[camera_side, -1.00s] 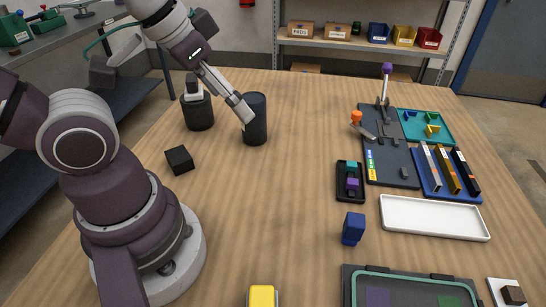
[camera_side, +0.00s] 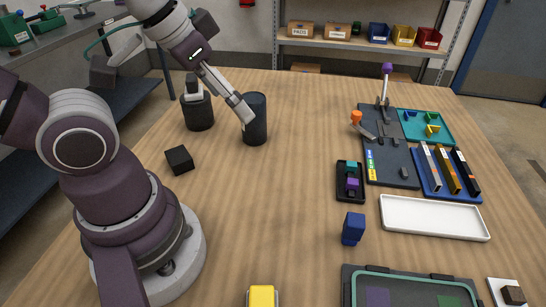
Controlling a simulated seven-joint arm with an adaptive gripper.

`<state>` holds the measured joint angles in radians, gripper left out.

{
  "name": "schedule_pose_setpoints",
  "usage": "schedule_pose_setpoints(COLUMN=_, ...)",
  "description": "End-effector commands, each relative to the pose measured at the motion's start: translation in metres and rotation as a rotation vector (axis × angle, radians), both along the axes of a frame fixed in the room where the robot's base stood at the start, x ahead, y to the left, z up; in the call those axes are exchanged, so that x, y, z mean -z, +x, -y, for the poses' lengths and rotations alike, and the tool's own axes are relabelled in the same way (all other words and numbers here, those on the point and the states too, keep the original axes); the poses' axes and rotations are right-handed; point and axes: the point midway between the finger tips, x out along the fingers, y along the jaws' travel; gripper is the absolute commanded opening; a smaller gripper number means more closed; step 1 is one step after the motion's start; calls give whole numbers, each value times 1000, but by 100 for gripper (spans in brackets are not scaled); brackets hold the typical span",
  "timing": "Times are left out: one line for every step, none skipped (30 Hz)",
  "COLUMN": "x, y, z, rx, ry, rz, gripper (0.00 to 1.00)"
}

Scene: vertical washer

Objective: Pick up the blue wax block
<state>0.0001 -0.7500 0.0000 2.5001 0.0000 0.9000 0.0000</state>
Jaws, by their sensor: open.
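My gripper (camera_side: 246,115) points down and right at the upper left of the table, well away from the blue block. Its tip overlaps the left edge of a dark cylinder (camera_side: 257,125) in the picture; I cannot tell whether they touch. My gripper is open and I see nothing held in it.
A second dark cylinder (camera_side: 199,116) and a black block (camera_side: 179,160) are on the left. A white tray (camera_side: 435,229), a small black holder (camera_side: 341,193) and a blue rack (camera_side: 436,193) are on the right. A yellow block (camera_side: 262,297) is at the front. The table's middle is clear.

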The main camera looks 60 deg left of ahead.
Motion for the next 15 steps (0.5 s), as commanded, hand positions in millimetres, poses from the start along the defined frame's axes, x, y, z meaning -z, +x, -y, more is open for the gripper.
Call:
schedule_pose_setpoints(x=0, y=0, z=0, rx=0, ry=0, rz=0, gripper=71)
schedule_pose_setpoints(x=0, y=0, z=0, rx=0, ry=0, rz=0, gripper=67)
schedule_pose_setpoints(x=0, y=0, z=0, rx=0, ry=0, rz=0, gripper=62)
schedule_pose_setpoints(x=0, y=0, z=0, rx=0, ry=0, rz=0, gripper=62)
schedule_pose_setpoints(x=0, y=0, z=0, rx=0, ry=0, rz=0, gripper=62)
schedule_pose_setpoints(x=0, y=0, z=0, rx=0, ry=0, rz=0, gripper=62)
schedule_pose_setpoints(x=0, y=0, z=0, rx=0, ry=0, rz=0, gripper=62)
schedule_pose_setpoints(x=0, y=0, z=0, rx=0, ry=0, rz=0, gripper=62)
schedule_pose_setpoints(x=0, y=0, z=0, rx=0, ry=0, rz=0, gripper=62)
schedule_pose_setpoints(x=0, y=0, z=0, rx=0, ry=0, rz=0, gripper=62)
schedule_pose_setpoints(x=0, y=0, z=0, rx=0, ry=0, rz=0, gripper=62)
schedule_pose_setpoints(x=0, y=1, z=1, rx=6, ry=1, rz=-3, gripper=62)
schedule_pose_setpoints(x=-1, y=3, z=2, rx=18, ry=4, rz=-9, gripper=62)
schedule_pose_setpoints(x=-1, y=7, z=4, rx=37, ry=9, rz=-19, gripper=62)
schedule_pose_setpoints(x=-1, y=14, z=9, rx=75, ry=16, rz=-39, gripper=62)
